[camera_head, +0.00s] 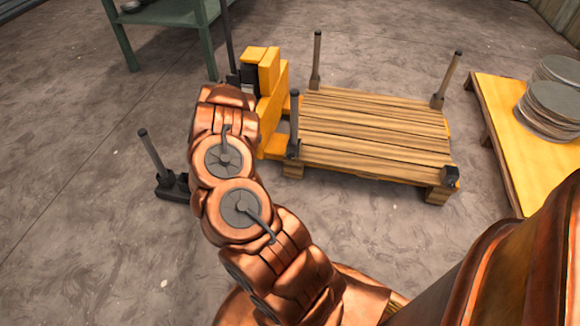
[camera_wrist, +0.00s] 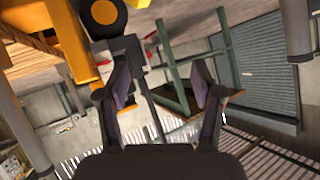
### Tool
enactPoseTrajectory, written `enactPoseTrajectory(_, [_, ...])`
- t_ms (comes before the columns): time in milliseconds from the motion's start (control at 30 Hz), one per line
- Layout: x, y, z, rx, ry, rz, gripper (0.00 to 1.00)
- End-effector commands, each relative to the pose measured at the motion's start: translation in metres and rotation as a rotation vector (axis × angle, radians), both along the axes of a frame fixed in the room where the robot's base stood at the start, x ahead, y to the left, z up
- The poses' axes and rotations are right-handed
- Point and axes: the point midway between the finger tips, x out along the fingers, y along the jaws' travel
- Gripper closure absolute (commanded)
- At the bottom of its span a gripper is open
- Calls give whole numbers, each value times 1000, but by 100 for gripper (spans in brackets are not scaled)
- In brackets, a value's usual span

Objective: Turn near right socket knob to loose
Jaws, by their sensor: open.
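A slatted wooden pallet (camera_head: 375,130) stands right of centre in the head view. At its near right corner is a small dark socket (camera_head: 451,178) with no post in it; its knob is too small to make out. Grey posts stand at the far left (camera_head: 317,62), far right (camera_head: 448,80) and near left (camera_head: 293,125) corners. My gripper (camera_wrist: 161,82) is open and empty in the wrist view, its two fingers spread apart. In the head view my arm rises left of the pallet, away from the near right socket, and I cannot make out the fingers clearly.
A yellow lift truck (camera_head: 268,85) adjoins the pallet's left end. A loose post with a dark base (camera_head: 155,160) stands on the floor at left. A yellow-topped table (camera_head: 495,125) with stacked discs (camera_head: 550,105) is at right. A green table (camera_head: 165,12) stands behind. Floor before the pallet is clear.

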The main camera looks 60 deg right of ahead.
Motion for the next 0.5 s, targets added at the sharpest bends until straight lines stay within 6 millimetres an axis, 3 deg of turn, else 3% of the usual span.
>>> enactPoseTrajectory(33, [-15,-19,-33,-38,5,-43,33])
enactPoseTrajectory(200, [-68,-83,-88,-198,2,-184,33])
enactPoseTrajectory(400, [-144,-145,-134,-411,21,-316,33])
enactPoseTrajectory(500, [-176,-165,-145,-505,30,-360,33])
